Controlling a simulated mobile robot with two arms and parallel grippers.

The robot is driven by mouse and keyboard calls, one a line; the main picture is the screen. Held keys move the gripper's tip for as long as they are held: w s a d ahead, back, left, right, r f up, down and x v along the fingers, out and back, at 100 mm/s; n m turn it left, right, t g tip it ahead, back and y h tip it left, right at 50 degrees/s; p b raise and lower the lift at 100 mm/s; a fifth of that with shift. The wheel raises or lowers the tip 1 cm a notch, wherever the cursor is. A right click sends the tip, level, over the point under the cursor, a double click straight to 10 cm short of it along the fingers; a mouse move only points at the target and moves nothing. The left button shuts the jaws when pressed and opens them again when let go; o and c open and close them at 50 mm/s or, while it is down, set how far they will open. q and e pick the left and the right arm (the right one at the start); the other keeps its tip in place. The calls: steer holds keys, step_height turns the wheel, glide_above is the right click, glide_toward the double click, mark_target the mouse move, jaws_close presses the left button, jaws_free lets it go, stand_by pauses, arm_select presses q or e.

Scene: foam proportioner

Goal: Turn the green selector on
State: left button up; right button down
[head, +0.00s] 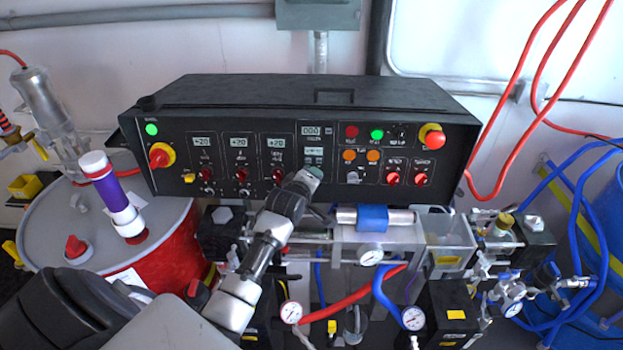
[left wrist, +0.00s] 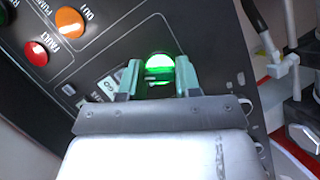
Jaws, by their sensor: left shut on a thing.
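The green selector (left wrist: 159,63) glows bright green in the left wrist view, on the black panel between my fingers. My left gripper (left wrist: 160,78) is shut on it, with one finger on each side. The lower part of the selector is shadowed, so I cannot read its exact angle. In the head view my left gripper (head: 312,177) reaches up to the lower middle of the black control box (head: 300,95) and hides the selector. My right gripper is in neither view.
Red selectors (head: 392,178), orange lamps (head: 348,155) and a red-and-yellow knob (head: 432,136) are right of my gripper on the panel. Pipes and gauges (head: 372,254) crowd below. A red drum (head: 170,245) carrying a purple-banded tube (head: 109,193) stands left.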

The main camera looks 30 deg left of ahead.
arm_select(q)
steer(key=shift+m, duration=0.4)
